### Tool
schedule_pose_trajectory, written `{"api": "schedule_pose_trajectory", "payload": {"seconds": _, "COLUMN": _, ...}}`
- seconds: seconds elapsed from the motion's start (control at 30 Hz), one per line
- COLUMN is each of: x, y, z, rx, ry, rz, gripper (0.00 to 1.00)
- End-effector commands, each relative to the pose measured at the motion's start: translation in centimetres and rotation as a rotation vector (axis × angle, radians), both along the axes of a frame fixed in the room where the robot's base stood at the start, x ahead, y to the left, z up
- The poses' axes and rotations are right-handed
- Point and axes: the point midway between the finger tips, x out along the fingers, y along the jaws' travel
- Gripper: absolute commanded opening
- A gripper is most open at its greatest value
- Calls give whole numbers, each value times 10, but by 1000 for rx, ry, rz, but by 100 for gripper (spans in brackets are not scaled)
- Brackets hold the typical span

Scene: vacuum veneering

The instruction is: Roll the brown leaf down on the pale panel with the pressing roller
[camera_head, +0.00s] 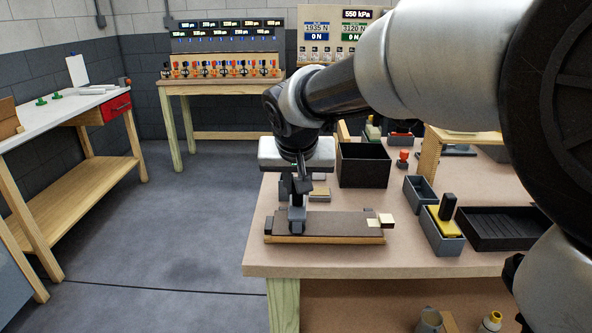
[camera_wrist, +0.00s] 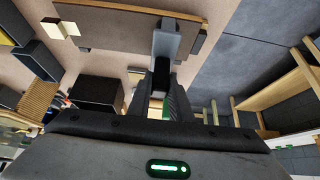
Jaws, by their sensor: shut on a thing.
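The brown leaf (camera_head: 335,224) lies flat on the pale panel (camera_head: 325,239), whose light edge shows along the front. The leaf also shows in the wrist view (camera_wrist: 115,28). My gripper (camera_head: 298,187) is above the left part of the leaf, and its fingers also show in the wrist view (camera_wrist: 160,88). It is shut on the grey pressing roller (camera_head: 297,214), held upright. The roller's lower end is at the leaf's surface; whether it presses cannot be told. The roller's grey body shows in the wrist view (camera_wrist: 167,45), hiding part of the leaf.
A small grey block (camera_head: 269,223) sits at the leaf's left end and a pale block (camera_head: 387,220) at its right end. A black bin (camera_head: 363,166) stands behind. A grey box with a yellow-and-black object (camera_head: 443,225) and a black tray (camera_head: 503,229) stand right.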

Motion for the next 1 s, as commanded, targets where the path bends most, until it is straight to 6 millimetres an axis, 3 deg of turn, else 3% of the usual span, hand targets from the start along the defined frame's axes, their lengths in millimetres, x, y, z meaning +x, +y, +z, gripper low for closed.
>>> {"api": "schedule_pose_trajectory", "payload": {"seconds": 1.0, "x": -1, "y": -58, "z": -2, "rx": 0, "ry": 4, "rz": -4, "gripper": 0}}
